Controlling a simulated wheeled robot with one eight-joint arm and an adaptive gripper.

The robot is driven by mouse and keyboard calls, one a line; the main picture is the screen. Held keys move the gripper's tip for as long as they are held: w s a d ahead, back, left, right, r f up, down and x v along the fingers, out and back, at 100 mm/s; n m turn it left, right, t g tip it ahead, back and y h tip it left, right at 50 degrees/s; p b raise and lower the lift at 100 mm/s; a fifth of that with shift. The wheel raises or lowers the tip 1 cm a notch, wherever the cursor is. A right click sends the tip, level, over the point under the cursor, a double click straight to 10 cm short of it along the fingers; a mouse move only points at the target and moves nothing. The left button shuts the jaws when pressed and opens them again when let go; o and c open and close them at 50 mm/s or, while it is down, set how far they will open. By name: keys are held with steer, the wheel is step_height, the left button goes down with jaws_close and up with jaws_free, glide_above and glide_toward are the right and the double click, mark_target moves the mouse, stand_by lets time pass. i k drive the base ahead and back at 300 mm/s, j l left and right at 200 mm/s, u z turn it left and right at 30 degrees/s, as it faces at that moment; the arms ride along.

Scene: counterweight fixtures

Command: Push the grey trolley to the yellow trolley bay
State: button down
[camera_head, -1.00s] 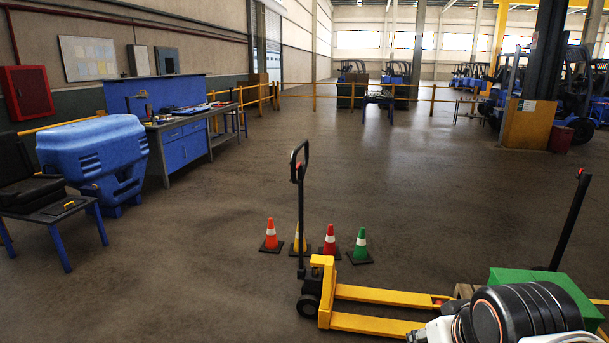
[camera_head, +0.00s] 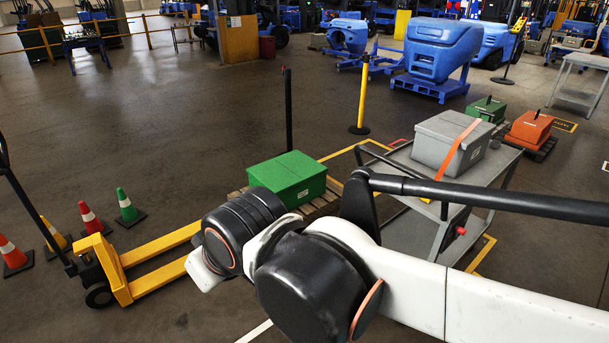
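The grey trolley (camera_head: 400,236) stands right of the middle, partly hidden behind my arm and a dark bar crossing the view. It has a flat deck, a raised shelf and a dark push handle at its left end. A grey box (camera_head: 450,143) with an orange strap (camera_head: 459,155) rests on top. Yellow floor lines (camera_head: 482,254) show beside and behind the trolley. I cannot tell whether they mark the yellow trolley bay. My arm's white and black links fill the lower right. My gripper is not in view.
A yellow pallet jack (camera_head: 116,275) and several cones (camera_head: 88,217) stand at left. A green box (camera_head: 287,177) on a pallet is left of the trolley. Open floor lies at upper left.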

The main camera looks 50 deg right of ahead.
mark_target(424, 230)
steer(key=i+l+z, duration=0.1)
steer(key=z, duration=1.35)
steer(key=i+z, duration=0.2)
steer(key=i, duration=0.15)
